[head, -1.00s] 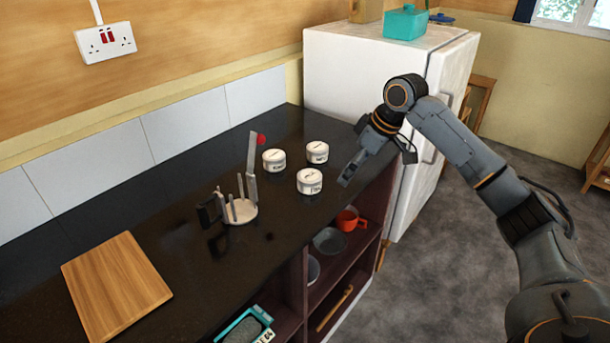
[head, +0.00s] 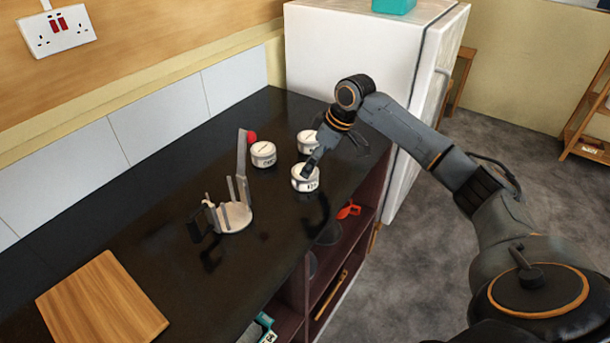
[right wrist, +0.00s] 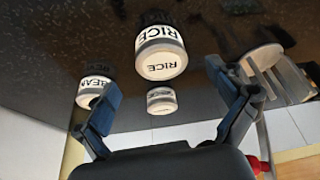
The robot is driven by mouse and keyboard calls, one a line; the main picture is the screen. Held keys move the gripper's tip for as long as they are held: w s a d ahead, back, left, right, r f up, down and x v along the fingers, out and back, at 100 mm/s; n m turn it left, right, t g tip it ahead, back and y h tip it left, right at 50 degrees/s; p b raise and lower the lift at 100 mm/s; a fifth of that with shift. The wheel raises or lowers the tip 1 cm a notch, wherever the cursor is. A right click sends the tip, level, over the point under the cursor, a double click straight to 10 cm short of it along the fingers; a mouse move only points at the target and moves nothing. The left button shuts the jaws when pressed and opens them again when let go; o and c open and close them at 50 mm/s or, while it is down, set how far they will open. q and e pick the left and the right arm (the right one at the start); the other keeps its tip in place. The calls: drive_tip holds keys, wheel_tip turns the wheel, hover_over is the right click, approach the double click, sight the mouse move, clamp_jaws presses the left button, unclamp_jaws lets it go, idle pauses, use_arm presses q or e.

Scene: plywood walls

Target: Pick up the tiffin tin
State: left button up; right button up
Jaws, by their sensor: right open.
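Three round white lidded tins stand on the black counter. The front tin (head: 305,178) reads RICE on lid and side in the right wrist view (right wrist: 160,50). The back right tin (head: 308,141) reads BEAN, partly hidden, there (right wrist: 93,92). The back left tin (head: 263,154) shows small in the wrist view (right wrist: 161,101), its label too small to read. I cannot tell which is the tiffin tin. My right gripper (head: 315,163) is open and empty, above the front tin; its fingers (right wrist: 162,80) show either side of the view. My left gripper is out of view.
A dish rack (head: 233,216) with upright prongs and a red-tipped utensil stands left of the tins. A wooden board (head: 100,305) lies on the near counter (head: 200,285). A white fridge (head: 365,50) bearing a teal container (head: 394,5) stands behind.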

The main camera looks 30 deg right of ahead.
sight(299, 183)
drive_tip(key=shift+w+a+f, duration=0.1)
drive_tip(key=shift+w+f, duration=0.15)
drive_tip(key=shift+f, duration=0.15)
drive_tip(key=shift+w+f, duration=0.1)
drive_tip(key=shift+f, duration=0.15)
drive_tip(key=p+x, duration=0.1)
drive_tip(key=x, duration=0.3)
drive_tip(key=shift+a, duration=0.25)
drive_tip(key=shift+w+f, duration=0.1)
drive_tip(key=shift+f, duration=0.2)
drive_tip(key=shift+c, duration=0.9)
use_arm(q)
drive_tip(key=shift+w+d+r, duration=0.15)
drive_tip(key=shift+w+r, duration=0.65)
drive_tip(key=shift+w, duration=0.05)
use_arm(e)
drive_tip(key=c, duration=1.3)
drive_tip(key=shift+o, duration=0.2)
drive_tip(key=shift+r, duration=0.1)
